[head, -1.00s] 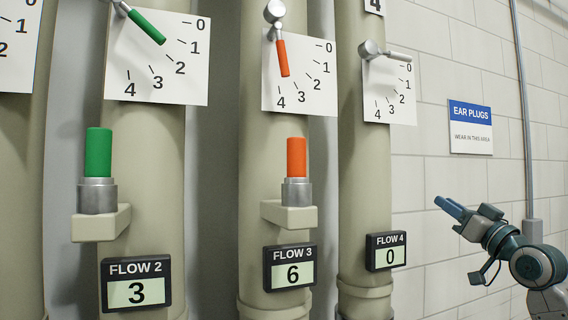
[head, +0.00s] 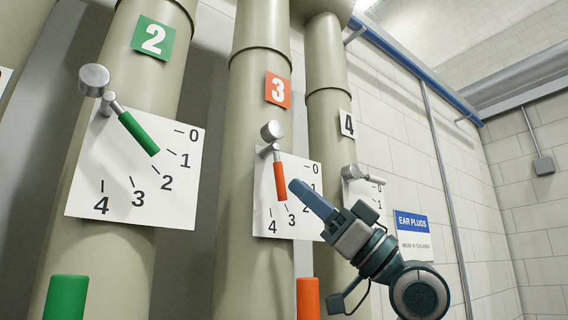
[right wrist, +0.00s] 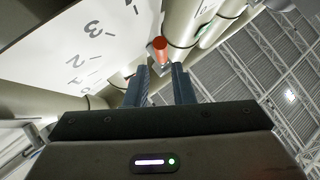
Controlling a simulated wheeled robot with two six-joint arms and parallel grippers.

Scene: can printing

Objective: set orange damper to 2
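The orange damper lever (head: 280,181) hangs from its pivot on pipe 3, in front of a white dial plate (head: 262,214) marked 0 to 4. It points steeply down, toward the 3 and 4 side; the exact mark is hard to tell. My right gripper (head: 296,188) is just right of the lever's lower end in the head view, fingers pointing up and left. In the right wrist view its two fingers (right wrist: 160,76) are apart and empty, with the orange handle's end (right wrist: 160,48) just beyond and between the tips. My left gripper is not in view.
The green damper lever (head: 139,133) on pipe 2 is to the left, and pipe 4's grey lever (head: 364,175) is to the right. A green post (head: 66,298) and an orange post (head: 308,299) stand below. The ear plugs sign (head: 412,234) is on the wall.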

